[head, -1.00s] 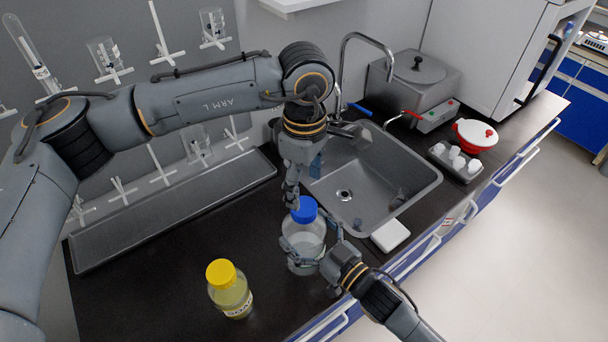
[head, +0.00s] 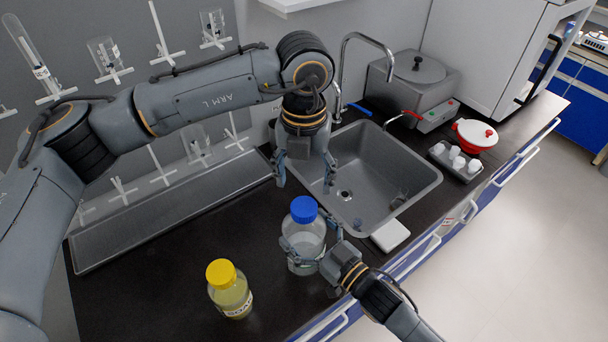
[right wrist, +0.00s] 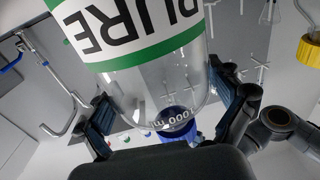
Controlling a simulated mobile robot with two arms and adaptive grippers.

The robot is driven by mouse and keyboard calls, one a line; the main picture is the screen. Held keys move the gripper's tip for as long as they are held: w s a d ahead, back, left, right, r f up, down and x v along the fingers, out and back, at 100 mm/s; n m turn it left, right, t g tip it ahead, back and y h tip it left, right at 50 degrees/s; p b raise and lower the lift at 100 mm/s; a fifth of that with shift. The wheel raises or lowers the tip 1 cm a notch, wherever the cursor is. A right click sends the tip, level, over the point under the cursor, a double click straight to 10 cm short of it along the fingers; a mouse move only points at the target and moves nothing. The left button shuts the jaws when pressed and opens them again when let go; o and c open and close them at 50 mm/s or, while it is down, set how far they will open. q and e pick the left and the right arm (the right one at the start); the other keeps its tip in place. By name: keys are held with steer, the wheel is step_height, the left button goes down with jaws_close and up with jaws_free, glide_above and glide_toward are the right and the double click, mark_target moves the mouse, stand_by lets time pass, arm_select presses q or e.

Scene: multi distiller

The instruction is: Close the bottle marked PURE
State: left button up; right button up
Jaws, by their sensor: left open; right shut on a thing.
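The clear bottle (head: 305,250) stands on the dark counter in front of the sink, with its blue cap (head: 303,209) on top. In the right wrist view, its green and white label (right wrist: 125,30) reads PURE, upside down. I cannot tell how tightly the cap sits. My right gripper (head: 307,254) is shut around the bottle's body; its fingers also show on both sides of the glass in the right wrist view (right wrist: 165,108). My left gripper (head: 305,181) is open and empty, above and behind the blue cap, pointing down and apart from it.
A yellow-capped bottle (head: 232,300) stands to the left of the PURE bottle. The sink (head: 410,185) and its tall faucet (head: 342,75) are behind and to the right. A white block (head: 390,236) lies at the sink's front edge. A long grey tray (head: 150,220) runs along the wall.

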mark_target(304, 206)
arm_select(q)
steer(key=shift+n, duration=0.3)
steer(key=shift+f, duration=4)
